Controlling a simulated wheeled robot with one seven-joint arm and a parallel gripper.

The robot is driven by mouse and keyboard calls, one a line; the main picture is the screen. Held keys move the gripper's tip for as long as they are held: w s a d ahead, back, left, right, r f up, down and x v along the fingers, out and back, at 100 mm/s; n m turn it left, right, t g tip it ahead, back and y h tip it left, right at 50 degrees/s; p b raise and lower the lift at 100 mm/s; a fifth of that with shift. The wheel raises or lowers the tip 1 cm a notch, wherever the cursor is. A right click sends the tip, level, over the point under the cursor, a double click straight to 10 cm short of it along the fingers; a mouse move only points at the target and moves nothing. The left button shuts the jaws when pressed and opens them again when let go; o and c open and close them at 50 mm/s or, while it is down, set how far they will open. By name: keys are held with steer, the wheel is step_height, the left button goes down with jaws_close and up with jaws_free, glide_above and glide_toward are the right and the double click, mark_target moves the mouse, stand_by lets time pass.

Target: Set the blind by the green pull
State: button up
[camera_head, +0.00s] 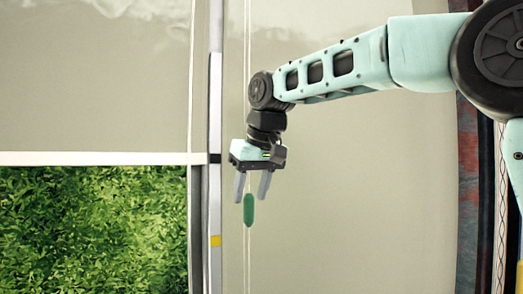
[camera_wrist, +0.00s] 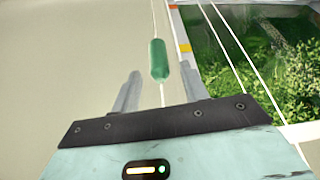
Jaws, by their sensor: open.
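The green pull (camera_head: 249,210) hangs upright on a thin pale cord in front of a plain wall. It also shows in the wrist view (camera_wrist: 159,60), just beyond my fingertips. My gripper (camera_head: 251,198) points down with its fingers apart, one on each side of the cord line. The fingertips are around the top of the pull in the head view, and nothing is gripped. In the wrist view my gripper (camera_wrist: 160,80) is open and roughly centred on the pull. The pale blind (camera_head: 95,80) covers the upper window, its white bottom rail (camera_head: 100,158) level.
Green foliage (camera_head: 95,230) shows through the window below the rail. An upright strip (camera_head: 215,110) beside the window has a yellow mark (camera_head: 215,241) and a dark mark near rail height. The wall right of the cord is clear. A patterned dark edge (camera_head: 470,180) stands at far right.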

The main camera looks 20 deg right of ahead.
steer(key=b+v, duration=0.1)
steer(key=v, duration=1.2)
steer(key=shift+w+r, duration=0.1)
steer(key=s+a+f+n+g+b, duration=0.1)
steer(key=s+a+f+b, duration=0.2)
steer(key=f, duration=0.7)
steer(key=s+a+f+n+g+b, duration=0.1)
steer(key=s+a+f+b, duration=0.2)
steer(key=f, duration=0.7)
steer(key=s+a+f+n+g+b, duration=0.1)
steer(key=a+f+b, duration=0.3)
steer(key=f, duration=0.6)
steer(key=s+f+n+b, duration=0.1)
steer(key=s+f+b, duration=0.1)
steer(key=s+f, duration=0.4)
steer(key=s+d+f+g+b, duration=0.1)
steer(key=s+f+b, duration=0.1)
steer(key=s+f, duration=0.5)
steer(key=s+d+f+n+b, duration=0.1)
steer(key=s+f, duration=0.5)
steer(key=f, duration=0.9)
steer(key=shift+s+d+f+n+g+b, duration=0.25)
steer(key=shift+s+f+n+g+b, duration=0.1)
steer(key=shift+b, duration=0.5)
